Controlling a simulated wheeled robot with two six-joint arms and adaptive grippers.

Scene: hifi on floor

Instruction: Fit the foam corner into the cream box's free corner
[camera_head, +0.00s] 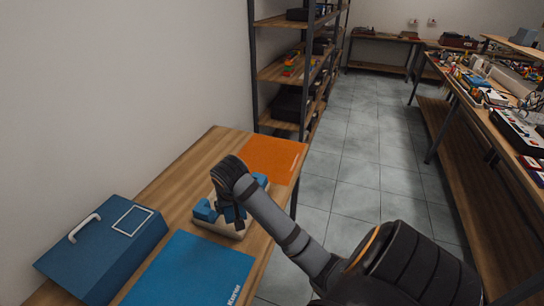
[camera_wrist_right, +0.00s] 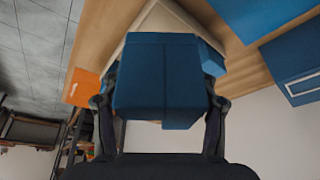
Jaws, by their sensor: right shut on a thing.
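The cream box (camera_head: 214,230) sits on the wooden table in the head view, partly covered by my right arm. Blue foam corners show at its left (camera_head: 205,212) and far right (camera_head: 262,180). My right gripper (camera_head: 238,212) is over the box. In the right wrist view the right gripper (camera_wrist_right: 160,92) is shut on a blue foam corner (camera_wrist_right: 160,75), one finger on each side. Behind that piece show the cream box's wall (camera_wrist_right: 158,18) and another blue foam piece (camera_wrist_right: 212,58). Whether the held piece touches the box is hidden. My left gripper is in neither view.
An orange sheet (camera_head: 272,158) lies beyond the box. A blue mat (camera_head: 190,272) lies on the near side, and a blue case (camera_head: 100,250) with a pale handle stands left by the wall. A shelf (camera_head: 285,70) stands past the table's far end.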

